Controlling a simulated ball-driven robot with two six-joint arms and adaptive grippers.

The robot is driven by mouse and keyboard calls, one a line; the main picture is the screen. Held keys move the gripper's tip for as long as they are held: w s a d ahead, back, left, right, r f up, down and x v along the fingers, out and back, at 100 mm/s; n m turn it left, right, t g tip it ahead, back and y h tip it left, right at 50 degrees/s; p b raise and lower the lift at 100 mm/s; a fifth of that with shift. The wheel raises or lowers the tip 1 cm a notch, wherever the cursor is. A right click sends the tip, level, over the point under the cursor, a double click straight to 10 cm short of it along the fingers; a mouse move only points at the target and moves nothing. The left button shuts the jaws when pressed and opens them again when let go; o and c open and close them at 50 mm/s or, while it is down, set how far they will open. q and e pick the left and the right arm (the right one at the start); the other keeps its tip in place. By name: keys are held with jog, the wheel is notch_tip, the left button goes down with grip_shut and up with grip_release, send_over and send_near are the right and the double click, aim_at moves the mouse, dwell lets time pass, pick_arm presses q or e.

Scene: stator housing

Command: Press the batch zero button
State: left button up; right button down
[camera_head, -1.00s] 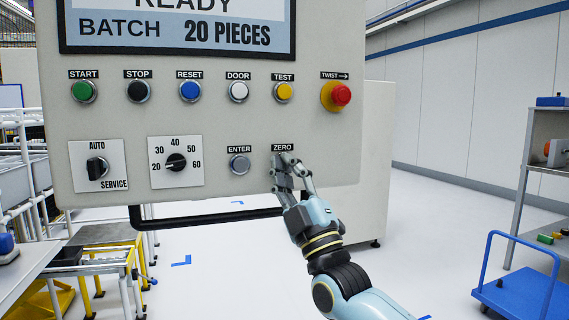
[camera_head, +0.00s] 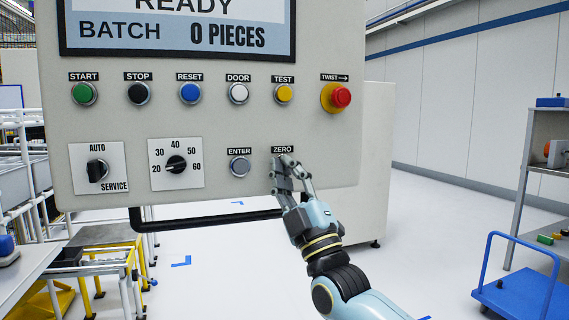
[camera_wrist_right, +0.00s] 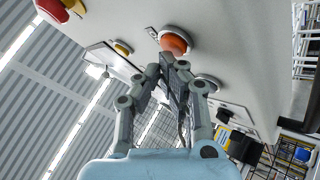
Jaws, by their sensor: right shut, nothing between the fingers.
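The control panel (camera_head: 230,125) fills the upper left of the head view. The ZERO label (camera_head: 283,149) is at its lower right, and my right gripper (camera_head: 283,162) is right below it, covering the button there. In the right wrist view my right gripper (camera_wrist_right: 168,62) is shut and empty, its tips at the lower edge of an orange round button (camera_wrist_right: 175,42), which appears to be the zero button. I cannot tell whether they touch it. The display (camera_head: 175,30) reads READY, BATCH 0 PIECES. My left gripper is not in view.
The ENTER button (camera_head: 239,165) is left of my gripper. The yellow TEST button (camera_head: 283,92) and the red TWIST knob (camera_head: 341,96) are above. A black bar (camera_head: 205,220) runs below the panel. A blue trolley (camera_head: 520,293) stands at the right.

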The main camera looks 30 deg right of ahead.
jog(key=shift+s+a+p, duration=0.15)
jog(key=shift+s+p, duration=0.15)
jog(key=shift+s, duration=0.3)
jog(key=s+a+p, duration=0.1)
jog(key=s+p, duration=0.2)
jog(key=s, duration=0.2)
jog(key=shift+s+a, duration=0.3)
jog(key=shift+s, duration=0.1)
dwell(0.4)
